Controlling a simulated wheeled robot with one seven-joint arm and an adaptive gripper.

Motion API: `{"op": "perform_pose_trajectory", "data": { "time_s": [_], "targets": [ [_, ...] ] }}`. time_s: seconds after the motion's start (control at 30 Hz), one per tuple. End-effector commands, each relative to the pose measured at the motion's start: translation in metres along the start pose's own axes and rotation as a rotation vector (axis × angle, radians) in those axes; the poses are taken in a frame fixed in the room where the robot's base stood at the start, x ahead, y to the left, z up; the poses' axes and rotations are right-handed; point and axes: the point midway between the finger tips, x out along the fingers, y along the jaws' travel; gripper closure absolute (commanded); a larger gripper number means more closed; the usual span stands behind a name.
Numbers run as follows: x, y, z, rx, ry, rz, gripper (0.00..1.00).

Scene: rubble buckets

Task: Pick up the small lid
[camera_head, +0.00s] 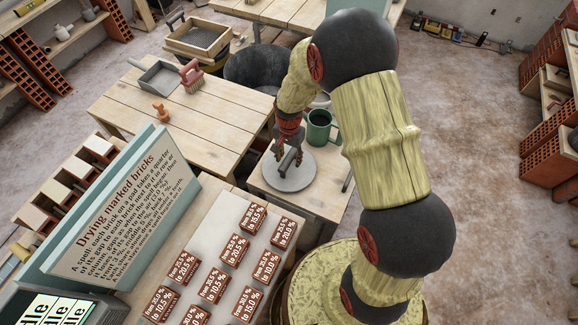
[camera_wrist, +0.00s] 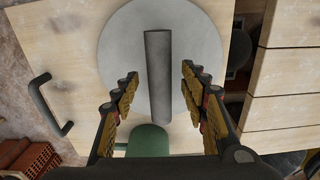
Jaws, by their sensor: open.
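The small lid is a grey disc (camera_head: 296,178) with a bar handle, lying on a wooden surface beside a green mug (camera_head: 320,126). In the wrist view the lid (camera_wrist: 120,50) is pale grey and round, with its dark grey bar handle (camera_wrist: 158,75) running lengthwise between my fingers. My gripper (camera_head: 290,160) is over the lid, pointing down. In the wrist view my gripper (camera_wrist: 158,78) is open, with one finger on each side of the handle and gaps on both sides. Whether the fingertips touch the lid cannot be told.
The green mug also shows at the bottom of the wrist view (camera_wrist: 148,140), close to the lid. A large dark bucket (camera_head: 254,66) stands behind. A wooden table (camera_head: 190,130) at the left holds a grey tray (camera_head: 157,76) and a brush (camera_head: 191,76). Marked bricks (camera_head: 213,285) lie in front.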

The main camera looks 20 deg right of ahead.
Motion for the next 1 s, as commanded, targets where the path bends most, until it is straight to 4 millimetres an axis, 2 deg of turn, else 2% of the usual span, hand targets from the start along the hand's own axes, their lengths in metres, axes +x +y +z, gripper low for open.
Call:
{"op": "perform_pose_trajectory", "data": {
  "time_s": [0.57, 1.0],
  "targets": [
    [0.0041, 0.0000, 0.0000, 0.000, 0.000, 0.000, 0.56],
    [0.0041, 0.0000, 0.0000, 0.000, 0.000, 0.000, 0.81]
  ]
}}
